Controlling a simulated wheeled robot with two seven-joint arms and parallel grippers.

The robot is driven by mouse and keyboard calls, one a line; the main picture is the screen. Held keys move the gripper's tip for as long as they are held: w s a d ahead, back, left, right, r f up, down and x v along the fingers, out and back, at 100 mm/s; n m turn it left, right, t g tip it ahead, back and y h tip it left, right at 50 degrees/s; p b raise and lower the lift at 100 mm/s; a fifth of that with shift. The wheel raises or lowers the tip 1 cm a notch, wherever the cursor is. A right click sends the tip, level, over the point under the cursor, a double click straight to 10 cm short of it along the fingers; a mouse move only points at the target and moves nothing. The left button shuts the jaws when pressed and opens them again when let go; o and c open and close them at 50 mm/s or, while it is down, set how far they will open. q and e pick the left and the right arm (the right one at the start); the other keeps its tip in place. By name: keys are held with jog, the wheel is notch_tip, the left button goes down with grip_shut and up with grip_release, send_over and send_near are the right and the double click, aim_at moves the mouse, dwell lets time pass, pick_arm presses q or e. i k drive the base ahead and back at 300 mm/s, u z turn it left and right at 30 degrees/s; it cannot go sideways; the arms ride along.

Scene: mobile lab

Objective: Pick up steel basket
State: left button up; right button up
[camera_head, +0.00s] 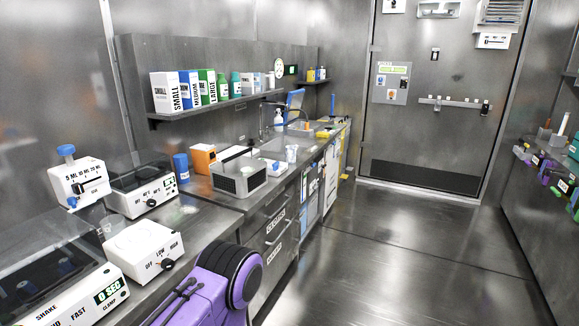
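No thing in view is plainly a steel basket. A grey metal box with a dark grille on its front and a light rim (238,180) stands on the left counter. I cannot tell whether it is a basket or a device. A small grey tray or basket (299,129) sits farther back on the counter, too small to make out well. Neither of my grippers is in view.
The steel counter (205,212) runs along the left wall, crowded at the front with a white knob device (143,248) and a shaker (75,285). A shelf (225,103) hangs above. The floor (390,260) is clear up to the closed door (435,100).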

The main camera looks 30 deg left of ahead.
aim_at(226, 177)
jog(key=i, duration=2.95)
jog(key=u, duration=2.4)
